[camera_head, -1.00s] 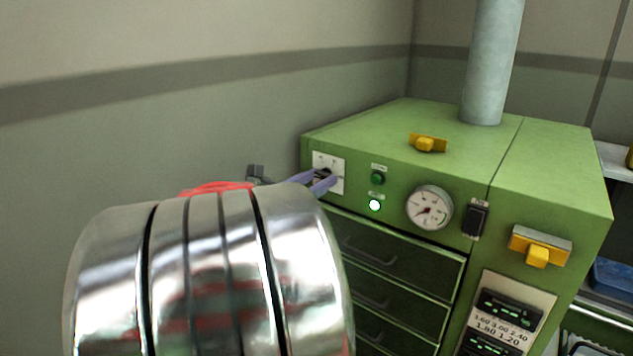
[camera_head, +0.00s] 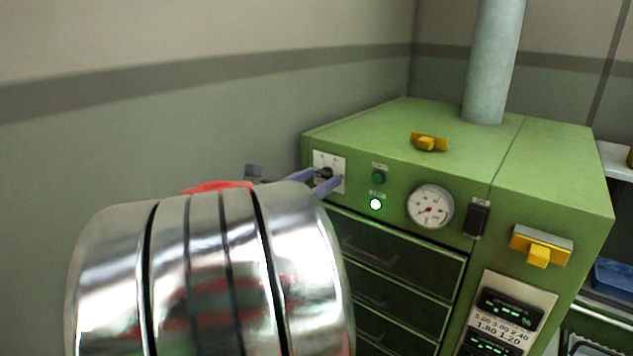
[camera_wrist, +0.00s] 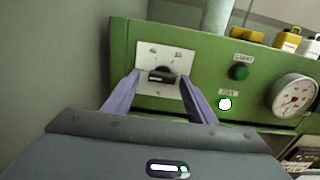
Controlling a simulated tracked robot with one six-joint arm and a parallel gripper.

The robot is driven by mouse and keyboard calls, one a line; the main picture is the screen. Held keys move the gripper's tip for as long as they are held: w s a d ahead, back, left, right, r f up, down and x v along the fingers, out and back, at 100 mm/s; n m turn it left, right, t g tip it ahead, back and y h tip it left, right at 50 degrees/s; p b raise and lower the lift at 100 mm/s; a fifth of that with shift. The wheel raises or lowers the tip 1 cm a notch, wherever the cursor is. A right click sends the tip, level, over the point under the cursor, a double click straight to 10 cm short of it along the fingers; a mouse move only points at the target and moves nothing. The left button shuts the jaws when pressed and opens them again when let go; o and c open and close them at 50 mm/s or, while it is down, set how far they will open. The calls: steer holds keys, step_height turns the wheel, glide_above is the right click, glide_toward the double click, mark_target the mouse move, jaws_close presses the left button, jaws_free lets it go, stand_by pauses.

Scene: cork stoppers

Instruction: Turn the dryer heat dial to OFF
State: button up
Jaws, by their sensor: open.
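The heat dial (camera_wrist: 161,75) is a dark knob on a white plate (camera_wrist: 178,57) at the left end of the green dryer's (camera_head: 410,118) front panel. In the wrist view its pointer cannot be read clearly. In the head view the dial (camera_head: 325,173) sits at the left of the panel, partly behind my fingers. My gripper (camera_wrist: 160,80) is open, with its two purple fingers on either side of the dial. It also shows in the head view (camera_head: 318,182). I cannot tell whether either finger touches the knob.
Right of the dial are a green button (camera_head: 379,178), a lit white lamp (camera_head: 376,204), a round gauge (camera_head: 430,206) and a black switch (camera_head: 476,218). Drawers (camera_head: 395,258) lie below. A wall stands close at left.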

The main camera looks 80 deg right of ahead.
steer(key=shift+v, duration=0.8)
steer(key=v, duration=1.2)
steer(key=shift+a, duration=0.1)
